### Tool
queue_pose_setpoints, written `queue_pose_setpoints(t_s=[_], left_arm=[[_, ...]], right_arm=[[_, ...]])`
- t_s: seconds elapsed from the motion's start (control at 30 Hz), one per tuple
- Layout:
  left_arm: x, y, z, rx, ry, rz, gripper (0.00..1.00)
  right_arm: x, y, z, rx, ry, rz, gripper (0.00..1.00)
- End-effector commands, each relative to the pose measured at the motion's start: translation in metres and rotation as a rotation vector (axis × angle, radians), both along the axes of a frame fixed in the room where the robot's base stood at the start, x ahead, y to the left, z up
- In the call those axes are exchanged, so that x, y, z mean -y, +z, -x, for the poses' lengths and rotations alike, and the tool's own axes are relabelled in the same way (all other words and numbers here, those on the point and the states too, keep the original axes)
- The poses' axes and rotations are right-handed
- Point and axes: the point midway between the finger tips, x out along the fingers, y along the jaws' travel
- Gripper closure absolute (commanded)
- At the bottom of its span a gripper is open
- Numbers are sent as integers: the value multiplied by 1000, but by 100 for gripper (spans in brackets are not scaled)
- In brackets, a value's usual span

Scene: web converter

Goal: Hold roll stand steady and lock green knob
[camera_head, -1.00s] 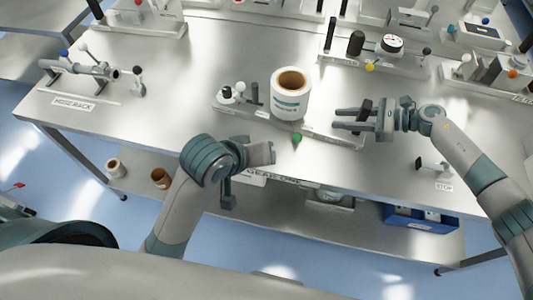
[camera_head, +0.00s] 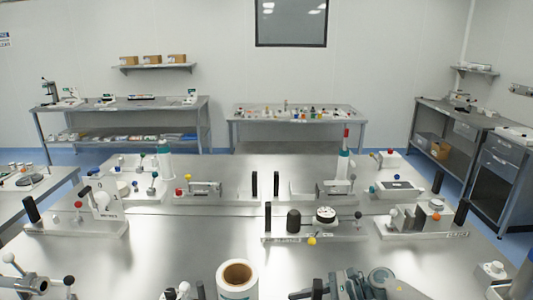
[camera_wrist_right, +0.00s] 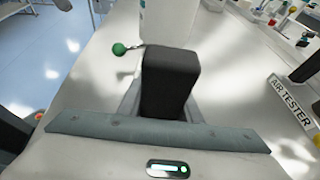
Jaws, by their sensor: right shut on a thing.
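The white roll (camera_head: 237,278) with a brown core stands at the bottom edge of the head view, its lower part cut off. Its white side (camera_wrist_right: 168,20) also shows at the top of the right wrist view. The green knob (camera_wrist_right: 118,48) is beside it, left of the black upright handle (camera_wrist_right: 170,82). My right gripper (camera_wrist_right: 165,95) is shut on that black handle; in the head view the gripper (camera_head: 312,291) is at the bottom edge, right of the roll. The stand's base is mostly hidden. My left gripper is out of view.
Several fixtures with black handles and colored knobs stand across the steel table (camera_head: 170,240), including one with a round dial (camera_head: 326,214). An air tester label (camera_wrist_right: 291,102) lies right of the gripper. Benches line the back wall.

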Motion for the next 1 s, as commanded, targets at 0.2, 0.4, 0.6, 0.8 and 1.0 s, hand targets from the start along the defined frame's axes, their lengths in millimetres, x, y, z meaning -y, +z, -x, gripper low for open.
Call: queue_pose_setpoints(t_s=[0.2, 0.4, 0.6, 0.8, 1.0], left_arm=[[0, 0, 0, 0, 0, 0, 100], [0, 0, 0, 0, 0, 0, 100], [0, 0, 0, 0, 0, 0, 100], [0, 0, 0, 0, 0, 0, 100], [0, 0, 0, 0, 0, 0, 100]], right_arm=[[2, -3, 2, -5, 1, 5, 47], [1, -1, 1, -3, 1, 2, 47], [4, 2, 0, -1, 0, 0, 47], [23, 9, 2, 0, -2, 0, 47], [53, 21, 5, -2, -2, 2, 47]])
